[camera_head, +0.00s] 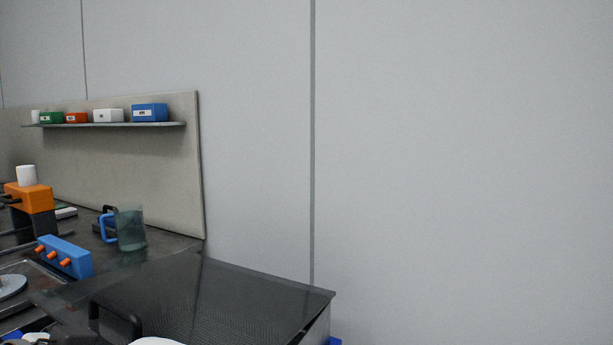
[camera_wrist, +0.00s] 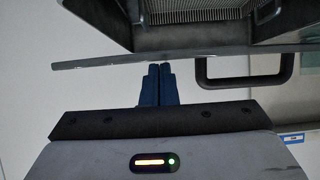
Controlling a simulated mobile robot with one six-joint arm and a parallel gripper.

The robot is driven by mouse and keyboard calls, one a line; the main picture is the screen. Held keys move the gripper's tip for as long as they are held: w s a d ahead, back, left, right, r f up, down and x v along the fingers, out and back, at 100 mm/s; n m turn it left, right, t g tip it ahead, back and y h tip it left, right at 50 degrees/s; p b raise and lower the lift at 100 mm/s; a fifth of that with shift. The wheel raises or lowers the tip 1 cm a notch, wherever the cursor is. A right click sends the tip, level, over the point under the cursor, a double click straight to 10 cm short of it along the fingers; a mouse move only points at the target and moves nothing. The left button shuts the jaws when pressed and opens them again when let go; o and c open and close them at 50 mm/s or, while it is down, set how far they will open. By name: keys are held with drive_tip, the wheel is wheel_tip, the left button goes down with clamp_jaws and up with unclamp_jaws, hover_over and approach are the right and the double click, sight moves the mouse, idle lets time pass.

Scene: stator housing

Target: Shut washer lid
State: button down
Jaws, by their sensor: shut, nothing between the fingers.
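The washer lid (camera_head: 235,295) is a dark, fine-meshed panel at the bottom of the head view, slightly tilted. Its dark loop handle (camera_head: 116,320) stands at its near left. In the wrist view the lid shows as a thin grey edge (camera_wrist: 105,62), with the handle (camera_wrist: 245,81) to the right. Beyond that edge is the washer body (camera_wrist: 190,38) with a ribbed, pale interior. My gripper (camera_wrist: 158,68) is shut and empty, its blue fingertips close to the lid edge, left of the handle. I cannot tell whether they touch it. The lid's exact angle is unclear.
Behind the washer is a bare wall (camera_head: 450,150). To the left, the bench holds a clear jug with a blue handle (camera_head: 131,230), a blue block with orange knobs (camera_head: 68,257) and an orange block (camera_head: 30,198). A shelf (camera_head: 110,125) carries small coloured boxes.

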drive_tip(key=shift+s+a+f+b, duration=0.1)
drive_tip(key=shift+s+f+b, duration=0.1)
drive_tip(key=shift+f+b, duration=0.65)
drive_tip(key=shift+s+a+f+b, duration=0.15)
drive_tip(key=shift+f+b, duration=0.15)
drive_tip(key=shift+f, duration=0.95)
drive_tip(key=shift+d+r, duration=0.1)
